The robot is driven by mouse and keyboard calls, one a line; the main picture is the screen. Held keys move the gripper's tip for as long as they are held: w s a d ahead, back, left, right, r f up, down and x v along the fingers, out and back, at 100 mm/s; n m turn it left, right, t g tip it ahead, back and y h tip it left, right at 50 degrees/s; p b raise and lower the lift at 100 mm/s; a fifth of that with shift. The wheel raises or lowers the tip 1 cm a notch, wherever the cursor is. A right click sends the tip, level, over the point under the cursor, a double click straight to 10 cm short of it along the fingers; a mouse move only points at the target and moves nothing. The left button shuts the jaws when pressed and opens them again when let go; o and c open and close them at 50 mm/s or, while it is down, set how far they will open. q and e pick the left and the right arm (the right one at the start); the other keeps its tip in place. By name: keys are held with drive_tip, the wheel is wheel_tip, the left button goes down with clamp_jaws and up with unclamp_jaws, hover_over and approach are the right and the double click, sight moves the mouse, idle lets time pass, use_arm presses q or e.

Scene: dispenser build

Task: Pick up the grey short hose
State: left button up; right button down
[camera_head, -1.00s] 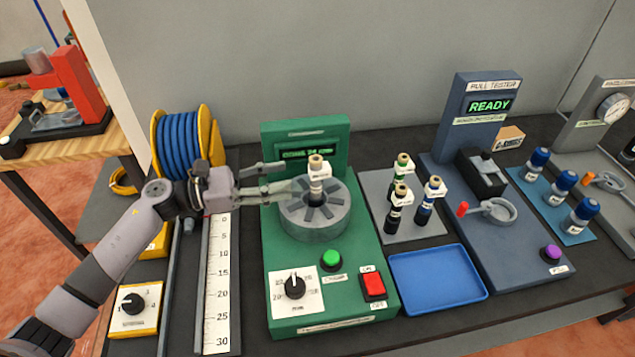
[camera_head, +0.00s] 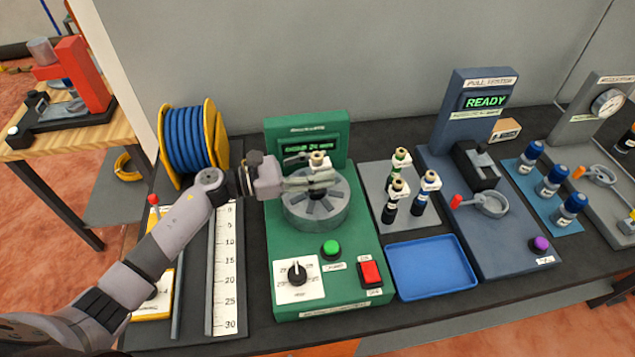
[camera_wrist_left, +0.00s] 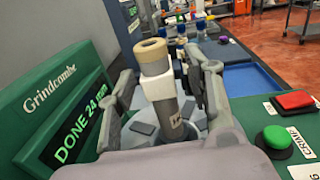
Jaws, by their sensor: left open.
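The grey short hose (camera_wrist_left: 165,101) stands upright in the grey round chuck (camera_head: 315,211) of the green crimping machine. It has a beige end fitting on top and a white tag around it. In the head view only its top (camera_head: 319,157) shows above my fingers. My left gripper (camera_head: 316,174) is open, with its fingers on either side of the hose; this also shows in the left wrist view (camera_wrist_left: 172,92). I cannot tell whether a finger touches the hose. My right gripper is not in view.
The green machine (camera_head: 352,300) has a display behind the chuck and a dial and buttons in front. To the right are a rack (camera_head: 418,223) of several upright hoses, an empty blue tray (camera_head: 432,268) and a pull tester (camera_head: 470,125). A blue hose reel (camera_head: 187,140) stands left.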

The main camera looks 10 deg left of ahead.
use_arm(q)
clamp_jaws()
idle(0.4)
drive_tip(key=shift+r, duration=0.1)
idle(0.4)
